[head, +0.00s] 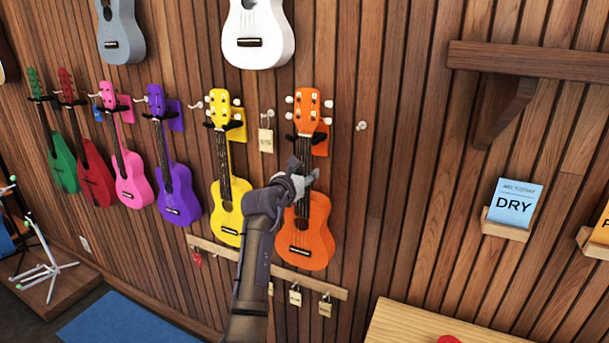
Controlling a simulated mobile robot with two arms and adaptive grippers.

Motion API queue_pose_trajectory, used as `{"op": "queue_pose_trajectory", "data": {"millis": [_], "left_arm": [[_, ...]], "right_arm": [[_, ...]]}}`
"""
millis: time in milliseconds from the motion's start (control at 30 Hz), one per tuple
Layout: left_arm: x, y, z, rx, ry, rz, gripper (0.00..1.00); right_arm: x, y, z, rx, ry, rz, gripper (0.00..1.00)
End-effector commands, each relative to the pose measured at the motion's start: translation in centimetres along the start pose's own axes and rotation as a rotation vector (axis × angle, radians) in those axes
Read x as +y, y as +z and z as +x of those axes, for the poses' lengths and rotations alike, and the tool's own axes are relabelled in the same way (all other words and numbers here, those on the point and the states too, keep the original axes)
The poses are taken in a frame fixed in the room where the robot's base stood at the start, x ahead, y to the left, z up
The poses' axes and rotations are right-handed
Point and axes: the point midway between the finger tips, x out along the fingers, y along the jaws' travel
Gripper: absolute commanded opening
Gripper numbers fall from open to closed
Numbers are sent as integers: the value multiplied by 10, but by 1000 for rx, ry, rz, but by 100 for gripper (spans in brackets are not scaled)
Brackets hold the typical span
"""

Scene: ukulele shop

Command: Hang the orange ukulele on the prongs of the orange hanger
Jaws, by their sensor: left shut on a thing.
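The orange ukulele (311,228) is upright against the wooden wall, headstock up, to the right of the yellow one. The orange hanger (321,144) shows behind its upper neck, with dark prongs at both sides just below the headstock. I cannot tell whether the headstock rests on the prongs or is a little in front of them. My left gripper (304,180) is shut on the orange ukulele's neck, just above the body, and hides part of it. My right gripper is out of view.
A yellow ukulele (227,209) hangs close on the left, with purple, pink, red and green ones beyond. A white ukulele (258,35) hangs above. A rail with tags (325,287) runs below.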

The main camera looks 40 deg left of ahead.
Motion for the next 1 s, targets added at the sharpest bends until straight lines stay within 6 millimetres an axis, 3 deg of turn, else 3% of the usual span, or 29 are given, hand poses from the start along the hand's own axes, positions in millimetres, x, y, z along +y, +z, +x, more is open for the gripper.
{"op": "queue_pose_trajectory", "data": {"millis": [1000], "left_arm": [[0, -16, 2, -5, 0, 1, 0]], "right_arm": [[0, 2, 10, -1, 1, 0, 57]]}}
